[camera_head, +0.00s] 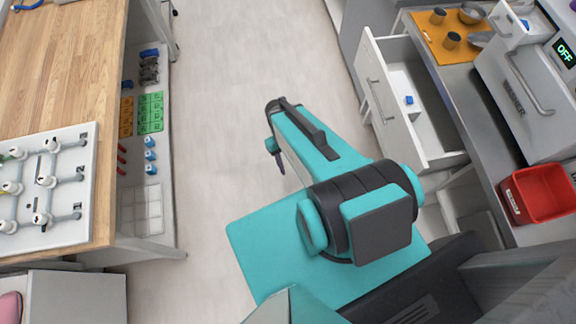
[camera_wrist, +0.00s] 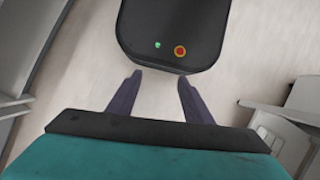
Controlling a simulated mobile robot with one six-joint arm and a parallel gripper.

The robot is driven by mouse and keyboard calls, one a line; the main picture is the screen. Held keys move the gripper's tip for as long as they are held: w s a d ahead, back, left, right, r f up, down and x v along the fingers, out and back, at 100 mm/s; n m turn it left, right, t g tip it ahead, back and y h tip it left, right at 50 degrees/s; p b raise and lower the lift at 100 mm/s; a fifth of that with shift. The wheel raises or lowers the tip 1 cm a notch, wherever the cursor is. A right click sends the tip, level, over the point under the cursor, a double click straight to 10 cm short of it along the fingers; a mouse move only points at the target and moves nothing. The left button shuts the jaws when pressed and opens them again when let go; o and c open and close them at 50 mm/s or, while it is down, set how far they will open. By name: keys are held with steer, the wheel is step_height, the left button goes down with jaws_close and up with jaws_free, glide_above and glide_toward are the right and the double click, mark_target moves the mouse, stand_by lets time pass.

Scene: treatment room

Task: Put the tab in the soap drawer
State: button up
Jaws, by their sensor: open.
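A small blue tab (camera_head: 409,100) lies in an open white drawer (camera_head: 424,135) below the counter on the right. What looks like the soap drawer (camera_head: 508,24) is at the top of the washer (camera_head: 520,95), at the upper right; it seems pulled out, with a small blue spot at its right end. My gripper (camera_head: 279,158) hangs over bare floor, left of the open drawer and well apart from it. In the wrist view my gripper (camera_wrist: 158,88) has its two dark fingers apart with only floor between them. The tab cannot be made out in the wrist view.
A red bin (camera_head: 538,195) stands in front of the washer. A wooden bench (camera_head: 60,65) with a white valve panel (camera_head: 75,220) is on the left. The floor aisle (camera_head: 230,60) is clear.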

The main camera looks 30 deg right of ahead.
steer(key=s+a+f+m, duration=0.1)
steer(key=s+a+f, duration=0.1)
steer(key=s+a, duration=0.2)
steer(key=shift+s+f+g, duration=0.3)
steer(key=shift+s+f, duration=0.05)
steer(key=shift+s, duration=0.85)
steer(key=shift+d, duration=0.1)
step_height(320, 180, down, 8)
steer(key=b, duration=0.8)
steer(key=shift+s+f+b, duration=0.2)
steer(key=shift+f+b, duration=0.05)
steer(key=shift+b, duration=0.15)
steer(key=c, duration=0.4)
steer(key=shift+d, duration=0.1)
